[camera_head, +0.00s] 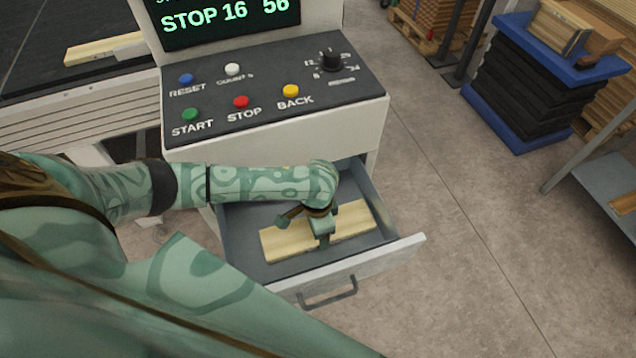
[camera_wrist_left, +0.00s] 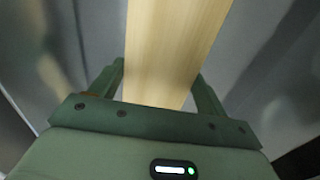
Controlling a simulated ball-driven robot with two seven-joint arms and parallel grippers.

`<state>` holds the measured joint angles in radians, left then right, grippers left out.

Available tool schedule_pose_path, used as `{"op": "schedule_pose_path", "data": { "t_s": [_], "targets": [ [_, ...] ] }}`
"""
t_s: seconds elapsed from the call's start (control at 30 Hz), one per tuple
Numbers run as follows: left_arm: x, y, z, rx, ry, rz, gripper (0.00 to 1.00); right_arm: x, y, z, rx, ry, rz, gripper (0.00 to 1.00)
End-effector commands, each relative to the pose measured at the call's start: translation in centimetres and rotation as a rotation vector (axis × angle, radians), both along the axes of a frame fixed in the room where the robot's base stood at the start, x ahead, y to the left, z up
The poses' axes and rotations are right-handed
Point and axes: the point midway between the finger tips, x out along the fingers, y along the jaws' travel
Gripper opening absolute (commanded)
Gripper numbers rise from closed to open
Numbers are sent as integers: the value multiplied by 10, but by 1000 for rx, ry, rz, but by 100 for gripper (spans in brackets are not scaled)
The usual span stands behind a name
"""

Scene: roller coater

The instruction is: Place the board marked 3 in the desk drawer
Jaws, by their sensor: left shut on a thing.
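A pale wooden board (camera_head: 287,242) lies flat, or very nearly so, inside the open desk drawer (camera_head: 346,270). No number shows on its visible face. My left gripper (camera_head: 322,240) is over the middle of the board, inside the drawer. In the left wrist view the board (camera_wrist_left: 172,50) runs between the two fingers of my left gripper (camera_wrist_left: 160,90), which is shut on it. I cannot tell whether the board touches the drawer floor. My right gripper is not in view.
The control console (camera_head: 270,95) with buttons and a screen stands above the drawer. Another pale board (camera_head: 105,47) lies on the machine bed at the upper left. A blue-topped stack (camera_head: 520,90) stands at the upper right. The floor right of the drawer is clear.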

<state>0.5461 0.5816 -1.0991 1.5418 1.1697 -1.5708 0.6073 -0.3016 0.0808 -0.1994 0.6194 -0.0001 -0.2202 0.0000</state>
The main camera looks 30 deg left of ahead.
Motion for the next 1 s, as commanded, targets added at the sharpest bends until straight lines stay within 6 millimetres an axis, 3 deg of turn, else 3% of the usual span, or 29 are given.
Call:
{"op": "schedule_pose_path", "data": {
  "t_s": [0.03,0.4,0.43,0.5,0.8,1.0],
  "targets": [
    [0,0,-10,0,1,0,43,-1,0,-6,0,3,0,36],
    [0,0,-11,0,0,0,43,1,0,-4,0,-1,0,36],
    [0,0,-11,0,0,0,84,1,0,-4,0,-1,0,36],
    [0,0,-11,0,0,0,98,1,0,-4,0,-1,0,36],
    [0,0,-8,-1,-1,-1,98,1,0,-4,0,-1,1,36],
    [1,0,29,-1,-4,-2,98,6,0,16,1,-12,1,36]
  ]
}}
